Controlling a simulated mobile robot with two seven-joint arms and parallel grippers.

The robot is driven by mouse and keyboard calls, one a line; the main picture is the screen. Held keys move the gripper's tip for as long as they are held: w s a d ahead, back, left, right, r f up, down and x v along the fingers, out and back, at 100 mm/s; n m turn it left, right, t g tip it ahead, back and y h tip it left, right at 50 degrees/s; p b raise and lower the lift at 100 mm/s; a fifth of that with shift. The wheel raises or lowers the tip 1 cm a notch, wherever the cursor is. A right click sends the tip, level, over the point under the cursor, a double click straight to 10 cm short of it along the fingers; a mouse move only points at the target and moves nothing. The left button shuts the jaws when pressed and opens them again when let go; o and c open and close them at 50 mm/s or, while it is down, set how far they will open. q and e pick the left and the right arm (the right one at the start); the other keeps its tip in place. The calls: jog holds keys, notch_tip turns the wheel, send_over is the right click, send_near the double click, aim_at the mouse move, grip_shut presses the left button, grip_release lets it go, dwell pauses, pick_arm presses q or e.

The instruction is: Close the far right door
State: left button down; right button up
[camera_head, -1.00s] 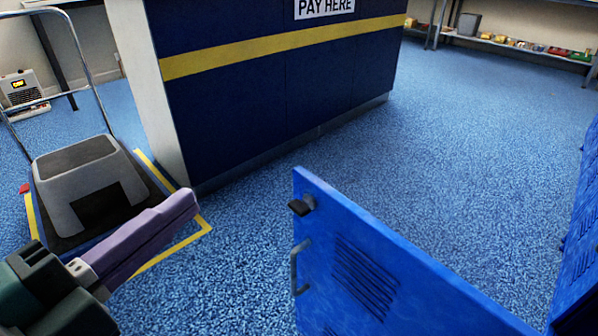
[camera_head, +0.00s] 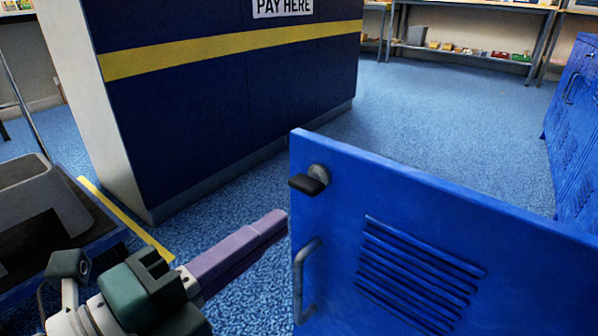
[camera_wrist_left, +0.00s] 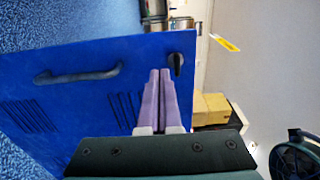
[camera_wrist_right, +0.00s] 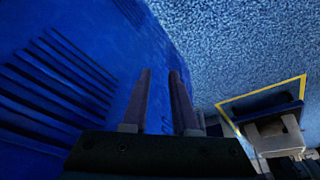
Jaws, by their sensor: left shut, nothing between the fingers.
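A blue locker door (camera_head: 410,225) stands open in the head view, with a dark latch knob (camera_head: 310,182), a bar handle (camera_head: 300,275) and louvre slots. In the left wrist view the blue door (camera_wrist_left: 60,105) also shows its handle and knob. My left gripper (camera_head: 278,222) is shut and empty, its purple fingertips close to the door's free edge; I cannot tell whether they touch. Its fingers also show in the left wrist view (camera_wrist_left: 160,75), in front of the door. My right gripper (camera_wrist_right: 160,75) is open and empty, beside a slotted blue panel (camera_wrist_right: 70,65).
A dark blue pay counter (camera_head: 230,90) with a yellow stripe stands at the back left. A grey step-like bin (camera_head: 40,205) is on the left. More blue lockers (camera_head: 575,140) line the right. Blue floor (camera_head: 440,120) is clear between counter and lockers.

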pick_arm(q)
jog(key=shift+b+x, duration=0.5)
jog(key=shift+x, duration=2.15)
